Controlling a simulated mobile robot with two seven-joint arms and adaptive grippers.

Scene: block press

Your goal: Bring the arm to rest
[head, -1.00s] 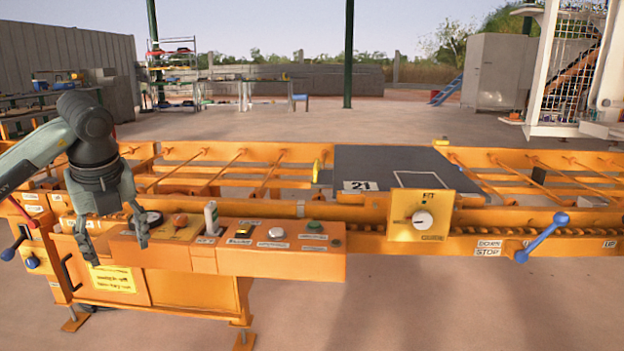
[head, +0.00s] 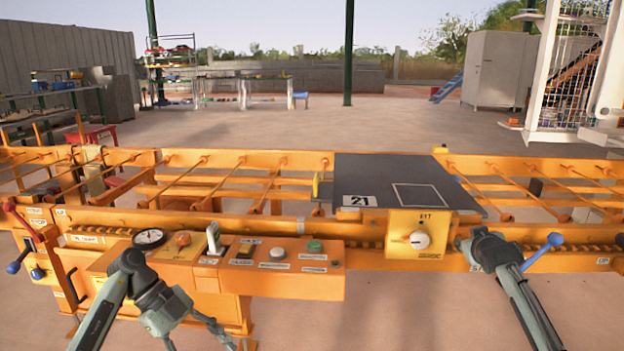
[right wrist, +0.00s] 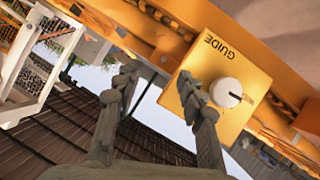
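My left arm comes in at the lower left of the head view. Its gripper (head: 203,338) hangs in front of the orange control panel (head: 275,291), fingers spread and empty. My right arm reaches up from the lower right, and its gripper (head: 470,244) is near the rail beside the yellow guide plate (head: 420,222). In the right wrist view, the right gripper (right wrist: 158,88) has two fingers apart with nothing between them. The guide plate's white knob (right wrist: 228,92) shows just beyond the right-hand finger; whether they touch cannot be told.
The panel carries a gauge (head: 149,238), a lever (head: 214,239), a green button (head: 314,245) and other buttons. A dark plate marked 21 (head: 395,177) lies on the orange frame. A blue-handled crank (head: 543,250) is close to my right arm. The floor in front is open.

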